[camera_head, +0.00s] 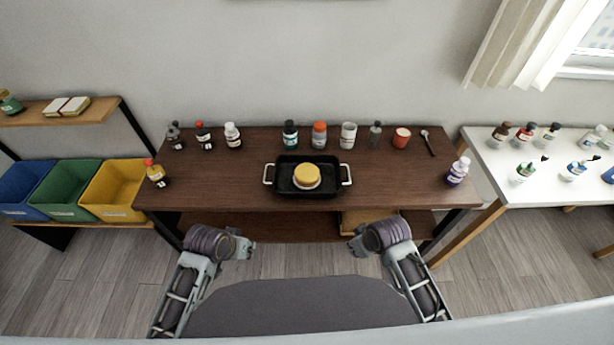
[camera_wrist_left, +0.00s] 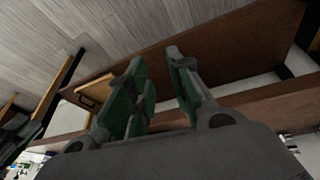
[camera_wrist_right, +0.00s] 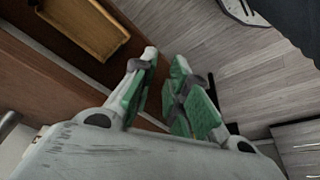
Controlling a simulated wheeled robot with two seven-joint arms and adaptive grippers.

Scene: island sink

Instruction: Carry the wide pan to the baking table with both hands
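The wide pan (camera_head: 281,187) is black and rectangular, with a light handle at each short end. It sits level on the dark brown table (camera_head: 228,184), near its front middle. A round yellow-topped item (camera_head: 307,175) is inside it. My left gripper (camera_head: 250,245) and my right gripper (camera_head: 354,241) are in front of the table, nearer me than the pan and apart from it. In the left wrist view the fingers (camera_wrist_left: 155,80) are apart and empty. In the right wrist view the fingers (camera_wrist_right: 161,78) are also apart and empty. I cannot tell which table is the baking table.
Several bottles and jars, a white cup (camera_head: 348,136), a red-brown cup (camera_head: 401,138) and a spoon (camera_head: 428,143) line the table's back. A white table (camera_head: 500,185) with several bottles stands right. Blue, green and yellow bins (camera_head: 115,190) are left. A wooden tray (camera_wrist_right: 85,25) is on the lower shelf.

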